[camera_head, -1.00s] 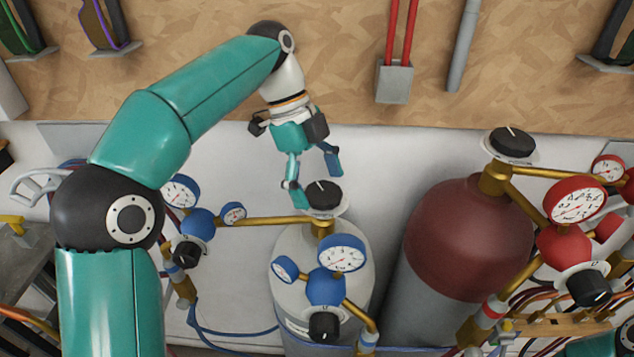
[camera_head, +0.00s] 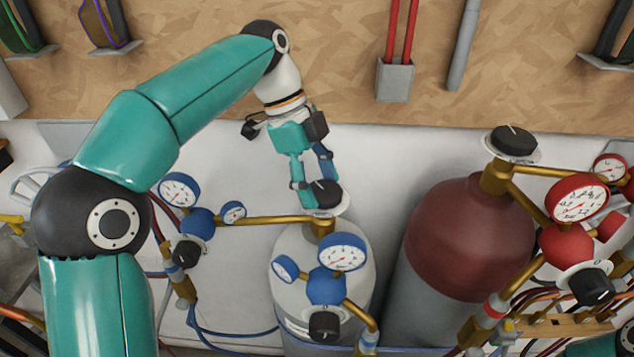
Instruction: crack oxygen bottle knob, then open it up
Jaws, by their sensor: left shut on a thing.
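The oxygen bottle (camera_head: 290,262) is the pale grey cylinder with blue gauges, standing in the middle. Its black valve knob (camera_head: 324,194) sits on top above a white dial plate. My left gripper (camera_head: 318,188) reaches down from above and is shut on this knob, with one finger at its left side and the other at its back. The finger at the back is partly hidden by the knob. A blue regulator (camera_head: 325,287) with two gauges and a lower black knob (camera_head: 324,325) is in front of the bottle. My right gripper is not in view.
A dark red gas bottle (camera_head: 465,235) with its own black top knob (camera_head: 514,141) and red gauges (camera_head: 577,199) stands to the right. Another blue regulator (camera_head: 198,223) hangs at the left on a brass pipe. A wooden board with hanging tools is behind.

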